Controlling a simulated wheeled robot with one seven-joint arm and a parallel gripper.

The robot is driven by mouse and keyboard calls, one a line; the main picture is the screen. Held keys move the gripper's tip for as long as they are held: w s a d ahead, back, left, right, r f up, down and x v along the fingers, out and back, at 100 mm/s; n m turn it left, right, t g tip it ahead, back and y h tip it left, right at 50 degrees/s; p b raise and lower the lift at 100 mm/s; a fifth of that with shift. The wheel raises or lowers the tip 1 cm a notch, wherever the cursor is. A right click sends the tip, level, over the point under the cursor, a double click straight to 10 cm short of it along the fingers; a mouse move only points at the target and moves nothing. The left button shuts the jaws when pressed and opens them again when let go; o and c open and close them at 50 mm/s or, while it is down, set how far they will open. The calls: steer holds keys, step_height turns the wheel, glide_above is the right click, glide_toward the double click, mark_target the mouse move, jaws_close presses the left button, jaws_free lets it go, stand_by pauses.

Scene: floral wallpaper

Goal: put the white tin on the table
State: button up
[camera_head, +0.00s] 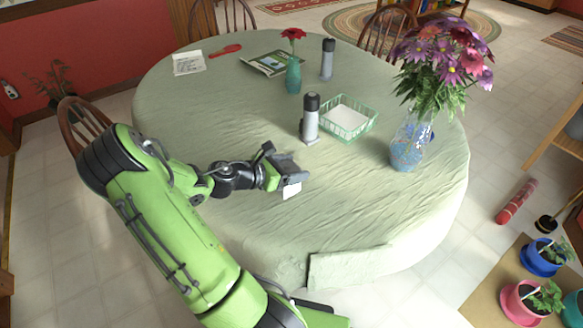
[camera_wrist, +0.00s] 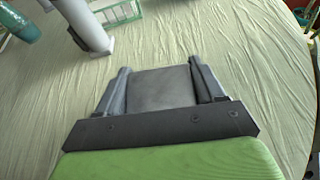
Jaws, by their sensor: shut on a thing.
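The white tin (camera_head: 291,191) shows as a small white block at my gripper (camera_head: 290,170), over the near-left part of the table (camera_head: 235,235). My gripper is shut on the tin. In the wrist view the tin (camera_wrist: 160,88) is a greyish block between the two fingers of my gripper (camera_wrist: 160,72). The fingers and palm hide part of it. I cannot tell whether the tin touches the pale green tablecloth.
A grey shaker (camera_head: 310,119) and a green basket (camera_head: 347,118) stand beyond my gripper. A flower vase (camera_head: 408,145) stands at right. A teal bud vase (camera_head: 293,76), another shaker (camera_head: 327,60) and a magazine (camera_head: 273,63) are farther back. The near cloth is clear.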

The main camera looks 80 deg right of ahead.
steer(key=shift+f, duration=0.55)
steer(key=o, duration=1.4)
steer(key=p+v, duration=0.5)
steer(key=v, duration=1)
steer(key=shift+w+a+r, duration=0.2)
steer(key=shift+a, duration=0.05)
